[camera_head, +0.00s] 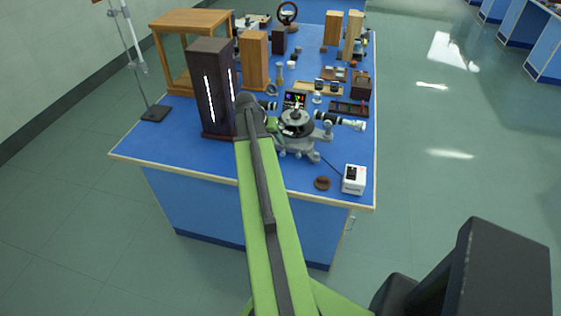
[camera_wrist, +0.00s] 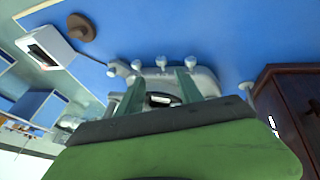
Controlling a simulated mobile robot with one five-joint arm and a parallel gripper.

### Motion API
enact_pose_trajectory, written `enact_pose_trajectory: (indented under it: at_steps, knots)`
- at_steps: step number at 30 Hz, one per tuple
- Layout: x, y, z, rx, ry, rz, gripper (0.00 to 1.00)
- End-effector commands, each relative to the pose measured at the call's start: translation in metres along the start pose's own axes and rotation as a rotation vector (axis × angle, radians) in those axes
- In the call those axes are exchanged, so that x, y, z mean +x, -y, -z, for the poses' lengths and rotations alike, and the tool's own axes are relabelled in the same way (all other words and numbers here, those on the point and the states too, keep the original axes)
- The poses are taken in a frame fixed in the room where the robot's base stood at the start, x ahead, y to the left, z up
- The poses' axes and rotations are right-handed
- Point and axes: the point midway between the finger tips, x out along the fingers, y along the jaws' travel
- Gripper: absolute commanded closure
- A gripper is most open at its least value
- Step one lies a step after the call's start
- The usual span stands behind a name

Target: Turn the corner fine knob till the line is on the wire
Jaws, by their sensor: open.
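The grey spectrometer (camera_head: 297,137) stands on the blue bench, with a dark round top and a tube reaching right. In the wrist view its body (camera_wrist: 205,80) shows partly, with several pale round knobs (camera_wrist: 161,61) in a row along its edge. I cannot tell which is the corner fine knob. My gripper (camera_wrist: 160,85) is open, its two fingers apart over the spectrometer body, just short of the knobs; nothing is seen between the tips but the instrument. A small dark screen (camera_head: 294,99) shows coloured marks; line and wire are too small to make out.
A tall dark wooden lamp housing (camera_head: 208,90) with bright slits stands close left of the spectrometer. A white box (camera_head: 354,180) and a brown disc (camera_head: 322,183) lie at the front right. Wooden blocks and small parts crowd the back. The front left bench is clear.

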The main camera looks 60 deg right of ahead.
Motion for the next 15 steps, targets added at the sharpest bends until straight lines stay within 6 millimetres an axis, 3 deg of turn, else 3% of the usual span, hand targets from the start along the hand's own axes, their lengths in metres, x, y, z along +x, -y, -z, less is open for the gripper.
enact_pose_trajectory:
  at_steps: [1,6,15]
  knots:
    - [0.023,0.003,-0.003,0.001,0.0,0.0,0.57]
    - [0.062,0.003,-0.003,0.001,0.0,0.001,0.57]
    - [0.103,0.001,-0.001,0.0,0.0,0.001,0.57]
